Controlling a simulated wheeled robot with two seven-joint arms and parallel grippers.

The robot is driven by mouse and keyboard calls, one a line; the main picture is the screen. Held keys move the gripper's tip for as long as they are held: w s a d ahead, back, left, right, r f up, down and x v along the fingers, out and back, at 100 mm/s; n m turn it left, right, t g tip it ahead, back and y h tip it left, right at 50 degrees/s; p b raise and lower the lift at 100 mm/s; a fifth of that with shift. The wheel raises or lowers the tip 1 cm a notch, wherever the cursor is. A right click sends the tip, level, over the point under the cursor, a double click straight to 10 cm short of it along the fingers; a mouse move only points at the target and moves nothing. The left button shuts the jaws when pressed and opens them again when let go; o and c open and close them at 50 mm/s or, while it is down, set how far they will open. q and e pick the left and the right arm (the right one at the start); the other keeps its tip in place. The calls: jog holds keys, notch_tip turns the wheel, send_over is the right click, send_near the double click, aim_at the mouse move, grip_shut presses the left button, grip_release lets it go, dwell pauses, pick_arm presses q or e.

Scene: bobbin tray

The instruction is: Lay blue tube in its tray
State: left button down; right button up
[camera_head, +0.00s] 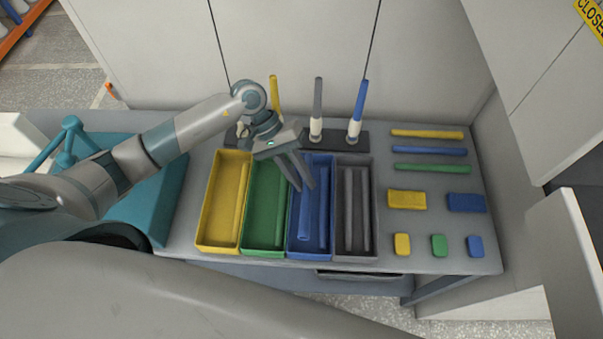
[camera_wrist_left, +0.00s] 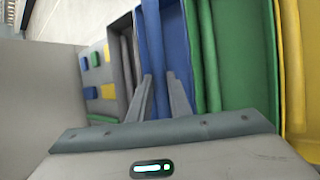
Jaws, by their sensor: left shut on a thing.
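My left gripper (camera_head: 304,188) reaches down over the blue tray (camera_head: 311,254) and is shut on a blue tube (camera_head: 305,218). The tube lies lengthwise along the tray, inside its walls as far as I can see. Whether it rests on the tray floor is hard to tell. In the left wrist view, the two fingers (camera_wrist_left: 160,84) straddle the blue tube (camera_wrist_left: 155,45), with the blue tray (camera_wrist_left: 178,45) beside it. The fingers hide part of the tube. My right gripper is not in view.
A green tray (camera_head: 264,249) and yellow tray (camera_head: 217,246) lie left, a grey tray (camera_head: 355,253) right; each holds tubes. Behind stands a dark rack (camera_head: 338,139) with upright yellow, grey and blue (camera_head: 361,97) rods. Coloured bars and blocks (camera_head: 407,200) cover the right side.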

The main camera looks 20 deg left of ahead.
pick_arm(q)
jog(key=shift+f, duration=0.1)
jog(key=c, duration=1.6)
grip_release()
jog(key=shift+o, duration=0.2)
jog(key=shift+w+a+r+b, duration=0.1)
jog(key=shift+a+r+b, duration=0.25)
jog(key=b+v, duration=0.7)
jog(key=v, duration=0.9)
jog(key=shift+r, duration=0.2)
jog(key=shift+a, duration=0.15)
